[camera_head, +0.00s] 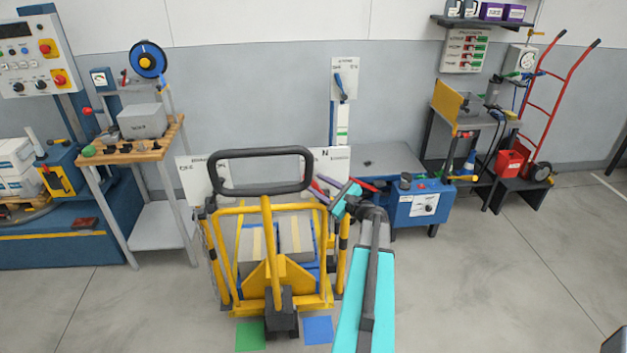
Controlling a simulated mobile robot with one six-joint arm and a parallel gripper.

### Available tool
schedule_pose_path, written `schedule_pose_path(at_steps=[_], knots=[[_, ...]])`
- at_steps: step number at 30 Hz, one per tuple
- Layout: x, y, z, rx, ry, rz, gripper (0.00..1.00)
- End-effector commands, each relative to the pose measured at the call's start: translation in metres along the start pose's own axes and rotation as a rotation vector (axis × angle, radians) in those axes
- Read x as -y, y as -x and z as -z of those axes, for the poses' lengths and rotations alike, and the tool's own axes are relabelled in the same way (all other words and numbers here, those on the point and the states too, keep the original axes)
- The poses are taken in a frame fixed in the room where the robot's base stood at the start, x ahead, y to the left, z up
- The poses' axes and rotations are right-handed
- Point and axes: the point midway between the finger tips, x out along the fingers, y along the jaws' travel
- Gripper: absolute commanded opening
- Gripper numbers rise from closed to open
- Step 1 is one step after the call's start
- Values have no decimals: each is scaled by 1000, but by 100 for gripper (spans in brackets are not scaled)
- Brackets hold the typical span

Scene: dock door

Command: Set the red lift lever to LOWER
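A yellow lift truck (325,297) with a black loop handle (262,151) stands at the centre. White label plates (334,163) sit behind its handle; most of their lettering is too small to read. A red bar (361,185), which may be the red lift lever, shows just behind and right of my gripper. A darker red bar (320,190) lies just left of it. My gripper (344,199), cyan and dark, is at the truck's right side, close to both bars. I cannot tell whether it touches either. Its fingertips are too small to judge, and the lever's setting is unreadable.
A blue box (418,206) with a dial fronts a low table right of my arm. A wooden-topped bench (130,152) stands left. A red hand truck (547,110) leans at the far right. Floor at the front right is clear.

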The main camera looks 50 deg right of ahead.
Motion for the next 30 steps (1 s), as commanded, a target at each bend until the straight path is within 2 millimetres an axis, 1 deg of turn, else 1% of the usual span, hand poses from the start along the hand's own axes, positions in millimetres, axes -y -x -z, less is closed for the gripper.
schedule_pose_path(at_steps=[1, 7, 11, 19, 20, 21, 26, 27, 30], knots=[[2, -8, -1, 0, -1, -1, 39], [1, -23, 0, 0, 1, -1, 39], [0, -27, 0, -1, 1, 0, 39], [0, -27, 0, -1, 1, 0, 39], [0, -27, 0, -1, 1, 0, 35], [0, -27, 0, -1, 1, 0, 29], [0, -27, 0, 0, 1, 0, 2], [0, -27, 0, 0, 1, 0, 0], [0, -27, 0, 0, 1, 0, 0]])
